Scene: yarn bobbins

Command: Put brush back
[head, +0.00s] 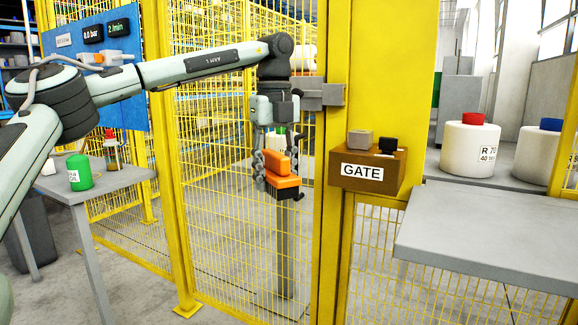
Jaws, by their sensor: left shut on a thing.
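My left gripper (278,172) points down in front of the yellow mesh fence. It is shut on the brush (283,182), which has an orange handle and back with a dark underside. The brush hangs in the air, clear of any surface that I can see. Part of it is hidden behind the fingers. My right gripper is not in view.
A brown box marked GATE (366,170) is on the yellow post right of the brush. A grey table (120,182) at left bears a green can (79,172). A bare grey shelf (492,232) is at right. White bobbins (470,150) stand behind it.

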